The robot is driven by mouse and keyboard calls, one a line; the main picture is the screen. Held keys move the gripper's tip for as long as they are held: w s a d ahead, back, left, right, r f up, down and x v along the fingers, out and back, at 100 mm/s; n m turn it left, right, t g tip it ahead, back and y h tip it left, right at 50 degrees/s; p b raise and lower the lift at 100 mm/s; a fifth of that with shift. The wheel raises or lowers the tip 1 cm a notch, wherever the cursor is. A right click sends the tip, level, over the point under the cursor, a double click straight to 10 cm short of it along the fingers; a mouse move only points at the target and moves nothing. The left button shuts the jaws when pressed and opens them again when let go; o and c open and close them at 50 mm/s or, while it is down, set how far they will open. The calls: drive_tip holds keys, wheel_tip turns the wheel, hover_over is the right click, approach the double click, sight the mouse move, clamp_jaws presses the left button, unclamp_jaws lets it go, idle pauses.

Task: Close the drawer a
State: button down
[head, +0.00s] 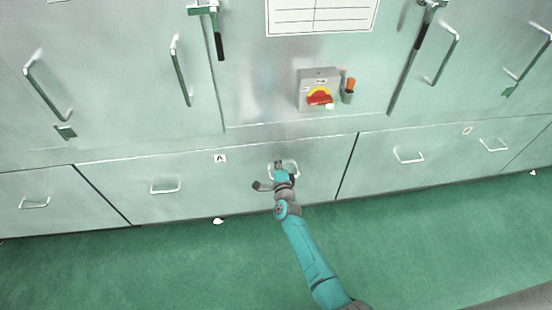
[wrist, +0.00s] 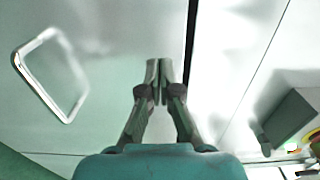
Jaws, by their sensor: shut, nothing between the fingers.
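Drawer a (head: 130,178) is the wide pale grey front marked with a small "A" label (head: 220,159), low in the cabinet wall. It has a left handle (head: 165,189) and a right handle (head: 297,168). My gripper (head: 279,164) is in front of the right handle and partly hides it. In the wrist view my gripper (wrist: 159,66) has its fingers together with nothing between them. A bar handle (wrist: 66,119) stands to their left, apart from them. A dark gap (wrist: 191,45) runs just right of the fingertips. I cannot tell whether the fingertips touch the front, or how far out the drawer is.
A grey switch box (head: 318,78) with a red and yellow knob is above the drawer; it also shows in the wrist view (wrist: 291,117). An orange-handled tool (head: 349,88) is beside it. Other drawers (head: 430,168) flank drawer a. The green floor (head: 430,240) in front is clear.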

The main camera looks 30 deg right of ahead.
drive_tip(key=v, duration=1)
drive_tip(key=shift+s, duration=0.15)
drive_tip(key=s+a+r+n+y, duration=0.15)
drive_tip(key=s+n, duration=0.25)
drive_tip(key=s, duration=0.5)
drive_tip(key=s+a+n+y, duration=0.1)
drive_tip(key=s+a+n, duration=0.15)
drive_tip(key=s, duration=0.75)
drive_tip(key=s+a+n+y, duration=0.15)
drive_tip(key=s+n, duration=0.25)
drive_tip(key=s, duration=0.5)
drive_tip(key=s+a+r+n+g, duration=0.1)
drive_tip(key=s+a+r+n, duration=0.1)
drive_tip(key=s+r+n, duration=0.3)
drive_tip(key=s+a+r+n+g+y, duration=0.1)
drive_tip(key=s+r+n, duration=0.5)
drive_tip(key=s+r, duration=0.6)
drive_tip(key=s, duration=0.2)
drive_tip(key=shift+s+a+y, duration=0.3)
drive_tip(key=shift+s+a, duration=0.1)
